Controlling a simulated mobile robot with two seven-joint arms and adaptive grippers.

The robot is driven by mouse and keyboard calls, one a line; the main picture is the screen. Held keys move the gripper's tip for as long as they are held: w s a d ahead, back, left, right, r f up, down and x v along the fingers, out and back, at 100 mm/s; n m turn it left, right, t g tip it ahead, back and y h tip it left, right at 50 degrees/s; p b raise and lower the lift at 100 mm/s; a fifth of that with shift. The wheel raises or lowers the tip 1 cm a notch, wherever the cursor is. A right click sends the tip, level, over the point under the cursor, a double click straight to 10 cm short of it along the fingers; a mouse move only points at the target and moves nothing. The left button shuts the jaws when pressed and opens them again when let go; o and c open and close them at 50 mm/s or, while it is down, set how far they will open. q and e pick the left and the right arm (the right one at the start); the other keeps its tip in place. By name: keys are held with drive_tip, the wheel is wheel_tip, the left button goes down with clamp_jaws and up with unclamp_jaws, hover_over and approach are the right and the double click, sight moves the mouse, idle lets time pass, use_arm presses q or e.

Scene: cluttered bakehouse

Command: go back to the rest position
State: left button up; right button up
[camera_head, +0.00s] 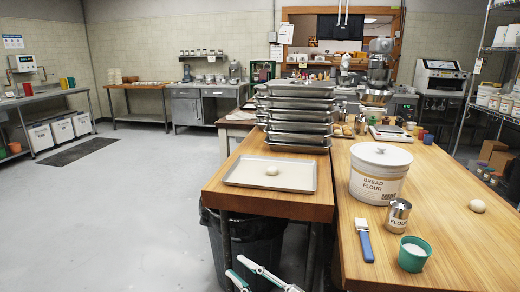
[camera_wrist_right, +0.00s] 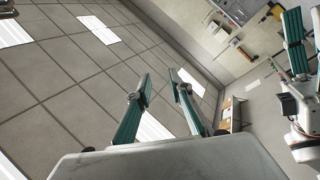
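My right gripper (camera_head: 235,266) shows at the bottom of the head view, beside the front of the wooden table and over the floor. Its two teal-and-grey fingers stand apart with nothing between them. In the right wrist view, the same fingers (camera_wrist_right: 160,76) point up towards the tiled ceiling, open and empty. My left gripper (camera_wrist_right: 305,35) shows at the right edge of that view. Its teal fingers are spread, with no object seen between them, and part of it is cut off. It is not seen in the head view.
A dark bin (camera_head: 255,245) stands beneath. Floor to the left is clear.

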drive_tip(key=s+d+f+m+t+h+p, duration=0.1)
drive_tip(key=s+d+f+m+t+h, duration=0.25)
drive_tip(key=d+f+m+h, duration=0.45)
use_arm(q)
drive_tip(key=s+f+g+p, duration=0.1)
drive_tip(key=s+f, duration=0.4)
drive_tip(key=s, duration=0.3)
drive_tip(key=s+f+m+g+p, duration=0.1)
drive_tip(key=s+f, duration=0.5)
drive_tip(key=s, duration=0.2)
drive_tip(key=shift+s+a, duration=0.15)
use_arm(e)
drive_tip(key=s+d+f+m+g+h, duration=0.4)
drive_tip(key=s+d+f+m+h, duration=0.3)
drive_tip(key=s+d+f, duration=0.9)
drive_tip(key=s+f, duration=0.3)
drive_tip(key=shift+s+d+f+m+g+h, duration=0.15)
drive_tip(key=shift+s+m+g+h, duration=0.15)
drive_tip(key=shift+m+g, duration=0.1)
